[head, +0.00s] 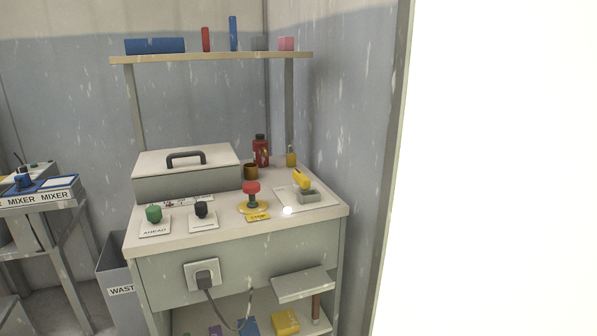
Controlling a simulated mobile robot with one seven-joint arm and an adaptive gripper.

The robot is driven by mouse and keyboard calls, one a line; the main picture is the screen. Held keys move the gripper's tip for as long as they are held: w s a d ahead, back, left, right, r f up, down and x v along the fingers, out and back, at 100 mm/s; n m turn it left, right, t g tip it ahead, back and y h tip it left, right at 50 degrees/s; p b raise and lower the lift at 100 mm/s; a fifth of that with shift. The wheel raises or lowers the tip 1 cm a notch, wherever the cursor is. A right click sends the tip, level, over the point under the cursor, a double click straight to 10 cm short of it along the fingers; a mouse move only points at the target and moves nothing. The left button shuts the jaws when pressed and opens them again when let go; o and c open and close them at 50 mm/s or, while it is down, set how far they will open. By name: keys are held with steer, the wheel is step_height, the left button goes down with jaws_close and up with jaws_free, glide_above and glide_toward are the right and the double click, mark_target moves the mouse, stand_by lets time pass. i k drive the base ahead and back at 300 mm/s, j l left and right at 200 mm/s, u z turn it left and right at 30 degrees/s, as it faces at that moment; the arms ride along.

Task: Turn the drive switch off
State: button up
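No control in the head view has a label that I can read as drive. A switch with a yellow lever (301,180) on a grey block sits on a white plate at the right of the bench top; its lever is tilted up to the left. A small white glowing spot (288,211) shows by the plate. A red mushroom button (251,188) stands on a yellow round base, with a yellow tag in front. A black knob (201,210) and a green knob (153,213) stand further left; the green one's plate seems to read AHEAD. My gripper is not in view.
A grey lidded box (187,182) with a dark handle stands at the back left of the bench (240,235). A red bottle (261,151) and a brown cup (250,171) are behind. A shelf (215,58) hangs above. A plugged socket (202,274) is in front. A bright wall edge stands right.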

mark_target(302, 183)
steer(key=i+j, duration=0.7)
steer(key=j, duration=0.2)
